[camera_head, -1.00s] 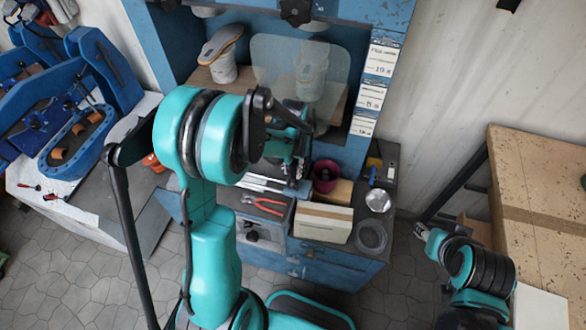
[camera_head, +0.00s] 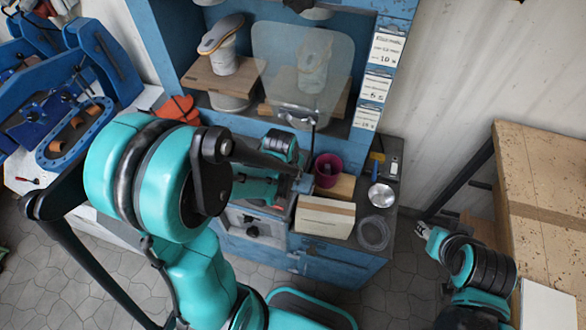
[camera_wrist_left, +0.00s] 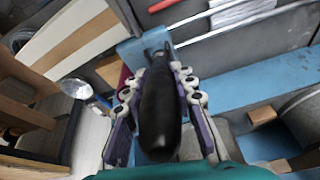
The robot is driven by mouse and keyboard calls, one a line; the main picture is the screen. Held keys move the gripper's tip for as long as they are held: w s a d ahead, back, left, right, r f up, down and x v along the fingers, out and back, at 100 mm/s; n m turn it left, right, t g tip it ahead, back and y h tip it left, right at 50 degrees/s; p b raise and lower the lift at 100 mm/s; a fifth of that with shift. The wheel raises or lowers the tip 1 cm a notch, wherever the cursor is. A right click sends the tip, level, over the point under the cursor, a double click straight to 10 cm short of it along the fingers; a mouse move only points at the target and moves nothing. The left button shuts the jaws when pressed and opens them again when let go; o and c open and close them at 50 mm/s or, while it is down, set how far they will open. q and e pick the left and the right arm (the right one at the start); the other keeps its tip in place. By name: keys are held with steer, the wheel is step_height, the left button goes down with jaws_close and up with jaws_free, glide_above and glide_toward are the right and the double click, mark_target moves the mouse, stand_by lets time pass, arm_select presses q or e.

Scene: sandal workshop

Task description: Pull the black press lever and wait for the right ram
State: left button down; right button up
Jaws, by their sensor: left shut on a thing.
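My left gripper (camera_head: 300,184) is low at the front of the blue press, and it also shows in the left wrist view (camera_wrist_left: 160,85). It is shut on the black press lever (camera_wrist_left: 158,112), whose thick handle lies between the finger pads. In the head view my arm and gripper largely hide the handle. The right ram (camera_head: 317,13) is at the top edge of the head view, above a pale shoe last (camera_head: 315,62) behind a clear shield (camera_head: 275,55). Any gap between them is hard to judge. My right gripper (camera_head: 428,238) hangs by the workbench, its fingers too small to read.
A second last with a sole (camera_head: 220,42) stands on a wooden block at the left station. A maroon cup (camera_head: 327,170), a cardboard box (camera_head: 324,218) and a metal bowl (camera_head: 381,195) crowd the counter beside my left gripper. A wooden workbench (camera_head: 545,210) is at right.

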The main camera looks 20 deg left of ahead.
arm_select(q)
steer(key=shift+s+d+f+t+b, duration=0.1)
steer(key=shift+s+f+t+b, duration=0.25)
steer(key=shift+s+t+b, duration=0.4)
steer(key=c, duration=1.2)
jaws_free()
steer(key=shift+r, duration=0.1)
steer(key=shift+v, duration=5.95)
steer(key=shift+s+d, duration=0.1)
steer(key=shift+n+t, duration=0.3)
steer(key=shift+t, duration=0.55)
steer(key=s+d+f+b, duration=0.1)
steer(key=s+b, duration=0.1)
steer(key=s+d+f+b, duration=0.1)
steer(key=d+f+b, duration=0.1)
steer(key=b, duration=0.1)
steer(key=shift+s+f, duration=0.15)
steer(key=shift+s, duration=0.2)
